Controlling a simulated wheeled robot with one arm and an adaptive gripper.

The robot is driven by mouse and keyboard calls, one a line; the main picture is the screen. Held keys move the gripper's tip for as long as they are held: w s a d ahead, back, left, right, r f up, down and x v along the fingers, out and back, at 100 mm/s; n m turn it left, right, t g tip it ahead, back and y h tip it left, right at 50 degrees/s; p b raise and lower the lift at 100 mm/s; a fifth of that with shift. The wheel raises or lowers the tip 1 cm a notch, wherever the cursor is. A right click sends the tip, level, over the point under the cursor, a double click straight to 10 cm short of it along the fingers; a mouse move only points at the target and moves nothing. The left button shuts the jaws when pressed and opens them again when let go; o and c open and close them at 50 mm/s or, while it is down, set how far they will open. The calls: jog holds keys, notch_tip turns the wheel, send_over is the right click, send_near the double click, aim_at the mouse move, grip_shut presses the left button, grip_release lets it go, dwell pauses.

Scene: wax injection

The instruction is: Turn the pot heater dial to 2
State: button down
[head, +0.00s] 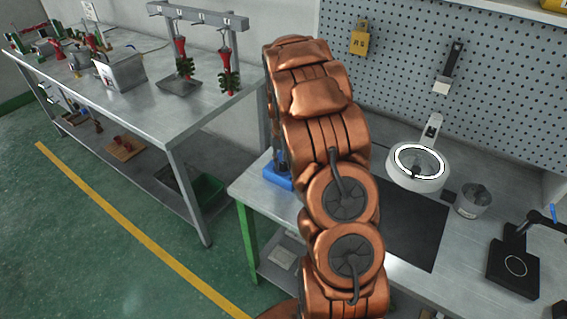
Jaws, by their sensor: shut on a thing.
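I cannot make out the pot heater or its dial for certain. A blue base (277,172) stands at the left end of the right workbench, mostly hidden behind my copper arm. A grey metal box (122,72) stands on the left bench, with no readable dial. My arm rises through the middle of the head view and covers part of the right workbench. My gripper does not show, so its contact with anything is hidden.
The right workbench (255,193) carries a dark mat (412,232), a ring-lit magnifier (419,165), a grey cup (472,201) and a black stand (513,268). The left bench (172,112) holds a rack with red-and-green pieces (229,76). Green floor (75,215) is open between.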

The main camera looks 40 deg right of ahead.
jog(key=shift+f+m+b, duration=0.3)
jog(key=shift+m+b, duration=0.7)
jog(key=m+b, duration=0.2)
jog(key=shift+m, duration=0.4)
jog(key=m+b, duration=0.2)
jog(key=m, duration=0.4)
jog(key=shift+r+b, duration=0.2)
jog(key=shift+b, duration=0.2)
jog(key=m, duration=0.6)
jog(key=shift+m+b, duration=0.3)
jog(key=shift+b, duration=0.05)
jog(key=m, duration=0.5)
jog(key=shift+m, duration=0.3)
jog(key=c, duration=0.8)
grip_release()
